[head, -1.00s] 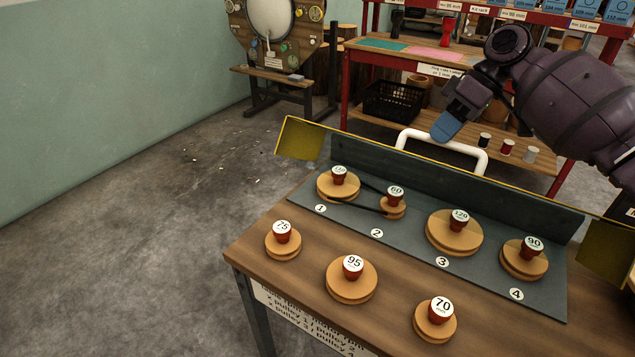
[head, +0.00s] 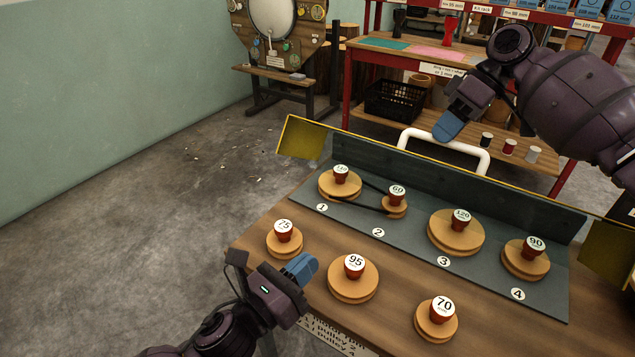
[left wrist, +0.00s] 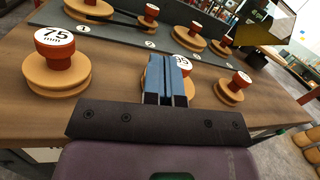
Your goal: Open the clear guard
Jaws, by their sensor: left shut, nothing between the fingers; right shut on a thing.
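The clear guard shows as a yellow-edged frame (head: 365,146) with yellow end plates, along the back of the grey pulley board (head: 405,236). Its clear sheet is hard to make out. A white handle (head: 487,162) stands up from its edge. My left gripper (head: 301,267) is shut and empty at the table's front, between the 75 pulley (head: 284,243) and the 95 pulley (head: 352,282). Its blue fingers also show in the left wrist view (left wrist: 178,78), partly hiding the 95 pulley.
Four numbered places on the board hold pulleys; a dark belt (head: 360,205) links the left two. The 70 pulley (head: 436,321) also stands on the wooden table (head: 400,300). Behind are a red-framed bench (head: 350,120) and a black crate (head: 394,101).

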